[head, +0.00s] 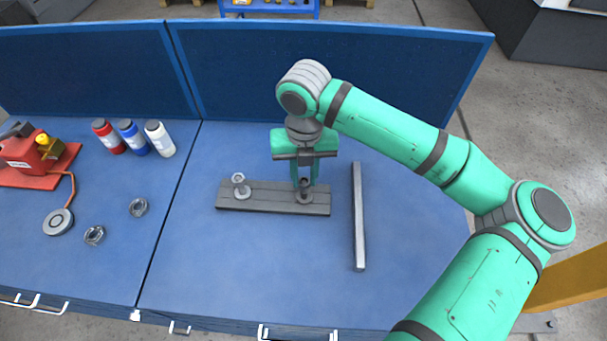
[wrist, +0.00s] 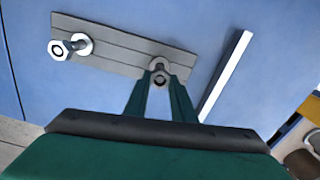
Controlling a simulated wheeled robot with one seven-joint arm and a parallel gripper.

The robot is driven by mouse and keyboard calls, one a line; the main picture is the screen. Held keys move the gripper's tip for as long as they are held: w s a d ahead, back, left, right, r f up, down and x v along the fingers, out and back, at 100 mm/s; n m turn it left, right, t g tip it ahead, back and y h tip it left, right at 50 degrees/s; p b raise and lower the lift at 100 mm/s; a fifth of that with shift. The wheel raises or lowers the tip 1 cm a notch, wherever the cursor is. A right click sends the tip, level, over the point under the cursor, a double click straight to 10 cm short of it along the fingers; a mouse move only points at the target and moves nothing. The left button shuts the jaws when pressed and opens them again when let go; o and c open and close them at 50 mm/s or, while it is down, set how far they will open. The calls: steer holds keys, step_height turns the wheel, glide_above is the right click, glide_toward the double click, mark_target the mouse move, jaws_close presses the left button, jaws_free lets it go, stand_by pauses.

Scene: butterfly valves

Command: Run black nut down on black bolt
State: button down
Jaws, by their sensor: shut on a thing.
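My gripper (head: 304,184) is upright above the right end of a grey grooved plate (head: 270,197). Its fingers are shut on the black nut (head: 305,184) on the dark bolt at that end. In the wrist view the fingertips close on the nut (wrist: 160,78), with the bolt's round end showing in its middle. The black bolt (head: 304,197) stands upright from a round base on the plate; the fingers hide part of it. At the plate's left end a silver bolt with a nut (head: 239,183) on its top stands upright; it also shows in the wrist view (wrist: 64,48).
A grey square bar (head: 358,215) lies just right of the plate. Two loose nuts (head: 139,207) (head: 94,235) lie on the left table part, near a red device (head: 32,158) with a cabled disc and three bottles (head: 132,137). Blue panels stand behind. The front table is clear.

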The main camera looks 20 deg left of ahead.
steer(key=m, duration=2.3)
steer(key=shift+m, duration=0.4)
steer(key=c, duration=1.7)
jaws_free()
steer(key=shift+c, duration=0.2)
